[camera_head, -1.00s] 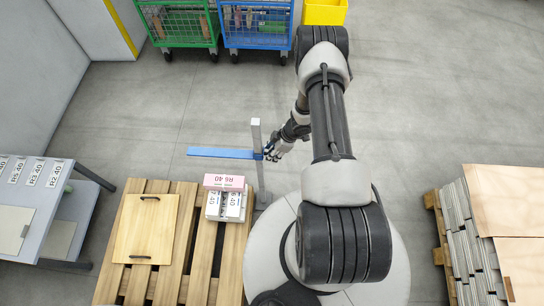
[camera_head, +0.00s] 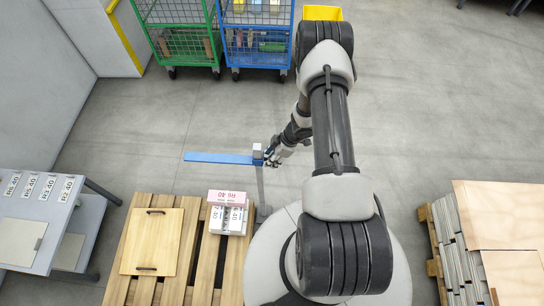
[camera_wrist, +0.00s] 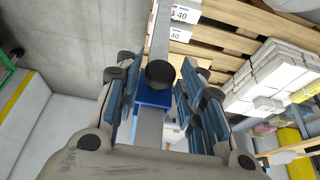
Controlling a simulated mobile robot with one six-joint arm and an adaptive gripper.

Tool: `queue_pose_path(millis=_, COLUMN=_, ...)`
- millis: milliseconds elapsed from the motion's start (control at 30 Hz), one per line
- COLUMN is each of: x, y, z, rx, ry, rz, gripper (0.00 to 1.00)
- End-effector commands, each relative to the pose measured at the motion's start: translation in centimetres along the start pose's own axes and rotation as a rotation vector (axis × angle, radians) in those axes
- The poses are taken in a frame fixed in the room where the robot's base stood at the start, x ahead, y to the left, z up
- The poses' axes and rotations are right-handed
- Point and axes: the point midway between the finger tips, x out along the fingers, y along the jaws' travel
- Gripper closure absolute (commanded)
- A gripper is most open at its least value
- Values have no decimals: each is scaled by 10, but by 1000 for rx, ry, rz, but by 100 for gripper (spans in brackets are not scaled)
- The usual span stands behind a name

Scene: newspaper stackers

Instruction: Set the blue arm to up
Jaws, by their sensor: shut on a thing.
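The blue arm (camera_head: 218,158) is a long flat blue bar that sticks out to the left from an upright grey post (camera_head: 257,147). It lies level, close below the post's top. My gripper (camera_head: 271,158) is at the bar's right end, beside the post. In the wrist view, the fingers (camera_wrist: 158,92) stand on both sides of the blue sleeve (camera_wrist: 153,98) and its round black knob (camera_wrist: 160,73), shut on it. The exact contact of the fingertips is partly hidden.
A wooden pallet (camera_head: 204,250) with a small stack of boxed papers (camera_head: 228,215) stands close below the post. Green (camera_head: 178,40) and blue (camera_head: 257,40) wire carts stand at the back. A grey table (camera_head: 45,230) is at the left. The floor around the bar is clear.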

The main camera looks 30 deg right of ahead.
Motion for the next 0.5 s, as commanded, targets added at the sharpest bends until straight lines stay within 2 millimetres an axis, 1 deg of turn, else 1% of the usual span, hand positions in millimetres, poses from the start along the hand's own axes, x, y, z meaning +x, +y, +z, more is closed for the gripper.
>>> queue_pose_path(millis=67, x=-4, y=3, z=-4, rx=-3, ry=8, rz=6, gripper=100)
queue_pose_path(millis=100, x=-4, y=4, z=-4, rx=-4, ry=9, rz=6, gripper=63)
queue_pose_path(millis=267, x=-3, y=3, z=-3, rx=-3, ry=7, rz=6, gripper=53)
queue_pose_path(millis=500, x=-2, y=2, z=-2, rx=-2, ry=5, rz=4, gripper=53)
